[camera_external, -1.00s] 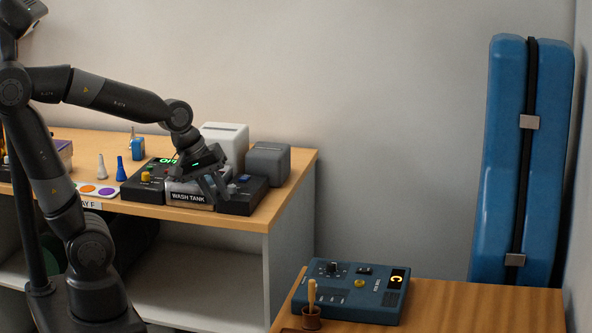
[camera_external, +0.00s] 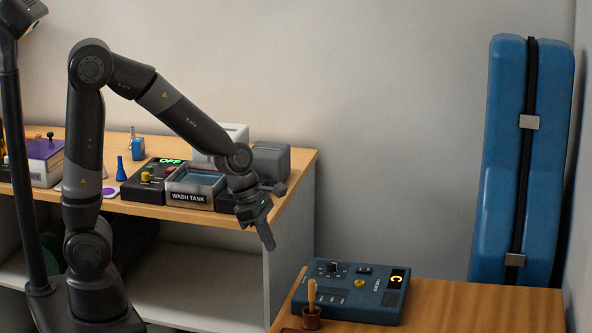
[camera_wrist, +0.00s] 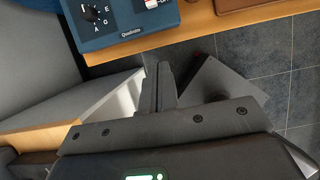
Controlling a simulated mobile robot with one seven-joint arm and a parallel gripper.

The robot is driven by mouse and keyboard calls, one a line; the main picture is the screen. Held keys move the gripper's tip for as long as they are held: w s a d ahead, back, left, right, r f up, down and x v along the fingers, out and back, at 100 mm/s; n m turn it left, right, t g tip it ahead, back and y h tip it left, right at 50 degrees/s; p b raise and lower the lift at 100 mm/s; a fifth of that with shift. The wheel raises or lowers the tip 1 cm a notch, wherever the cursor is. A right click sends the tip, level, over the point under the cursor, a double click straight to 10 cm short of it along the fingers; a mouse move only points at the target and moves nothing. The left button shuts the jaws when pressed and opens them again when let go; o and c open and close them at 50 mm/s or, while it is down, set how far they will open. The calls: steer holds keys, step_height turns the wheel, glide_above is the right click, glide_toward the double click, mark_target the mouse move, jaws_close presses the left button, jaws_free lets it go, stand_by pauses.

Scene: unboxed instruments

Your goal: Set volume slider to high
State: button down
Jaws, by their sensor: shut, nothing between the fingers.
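A blue tuner-like device (camera_external: 345,308) lies on the right-hand table, with a dark knob (camera_external: 332,267), a yellow button (camera_external: 359,283), a black switch (camera_external: 364,270) and a lit display reading C (camera_external: 397,279). I cannot make out which control is the volume slider. The device's edge (camera_wrist: 125,33) shows at the top of the wrist view, with its lettered knob (camera_wrist: 90,12) and a small white-and-red part (camera_wrist: 152,3), cut off by the frame. My gripper (camera_external: 268,243) is shut and empty, pointing down, apart from the device and up-left of it in the outside view.
The left bench holds a wash tank (camera_external: 195,187), an OFF-display unit (camera_external: 152,180) and grey boxes (camera_external: 271,160). A blue case (camera_external: 503,170) leans at the wall. The right table's right side is bare.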

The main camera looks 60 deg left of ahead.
mark_target(307, 294)
steer(key=shift+f, duration=0.1)
stand_by(0.3)
steer(key=x, duration=1)
steer(key=shift+f, duration=0.1)
steer(key=shift+w+d, duration=0.95)
steer(key=shift+d, duration=0.05)
steer(key=shift+w+d, duration=0.4)
steer(key=shift+w, duration=0.05)
steer(key=w+d, duration=0.5)
steer(key=shift+w+d, duration=0.4)
